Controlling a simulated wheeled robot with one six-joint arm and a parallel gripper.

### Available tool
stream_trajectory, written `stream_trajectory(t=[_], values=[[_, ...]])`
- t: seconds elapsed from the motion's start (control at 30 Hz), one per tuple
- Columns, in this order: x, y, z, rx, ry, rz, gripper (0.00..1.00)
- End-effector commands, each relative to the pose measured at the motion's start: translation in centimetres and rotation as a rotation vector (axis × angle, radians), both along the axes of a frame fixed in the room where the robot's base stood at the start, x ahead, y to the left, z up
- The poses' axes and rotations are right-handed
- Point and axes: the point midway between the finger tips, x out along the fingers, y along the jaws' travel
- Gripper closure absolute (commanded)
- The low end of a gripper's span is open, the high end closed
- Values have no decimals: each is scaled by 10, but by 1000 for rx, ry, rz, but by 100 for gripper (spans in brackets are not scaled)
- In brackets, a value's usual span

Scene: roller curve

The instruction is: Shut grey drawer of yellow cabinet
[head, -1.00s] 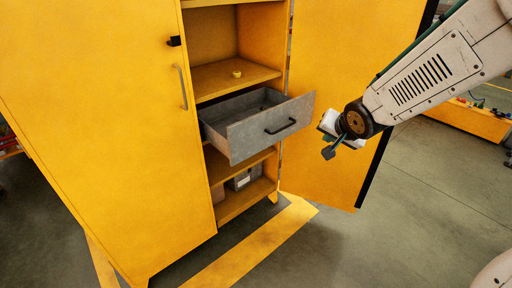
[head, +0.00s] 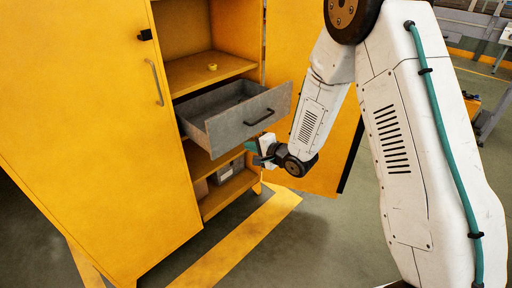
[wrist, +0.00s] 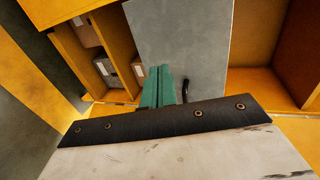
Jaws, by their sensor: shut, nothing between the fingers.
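The yellow cabinet (head: 95,120) stands with its left door shut and its right door (head: 318,150) open. The grey drawer (head: 235,125) is pulled well out of it, and its dark bar handle (head: 259,117) is on the front. My gripper (head: 255,152) is just below and in front of the drawer front's lower edge. In the wrist view, the green fingers (wrist: 158,86) are together and empty, in front of the grey drawer front (wrist: 185,35) beside the handle (wrist: 185,90). I cannot tell whether they touch the drawer.
A small yellow object (head: 212,67) sits on the shelf above the drawer. Grey boxes (head: 221,173) stand on a shelf below. The open right door is behind and to the right of my gripper. A yellow line (head: 240,235) crosses the clear floor.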

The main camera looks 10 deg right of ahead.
Motion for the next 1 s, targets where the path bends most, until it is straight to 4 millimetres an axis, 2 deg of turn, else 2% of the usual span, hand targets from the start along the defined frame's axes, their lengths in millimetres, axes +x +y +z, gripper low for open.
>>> stream_trajectory(t=[0.23, 0.4, 0.6, 1.0], values=[[41, 31, -16, -1, 0, 1, 100], [61, 45, -15, -2, -2, 1, 100], [70, 51, -15, -2, 0, 1, 100], [72, 50, -15, -2, 0, -3, 100]])
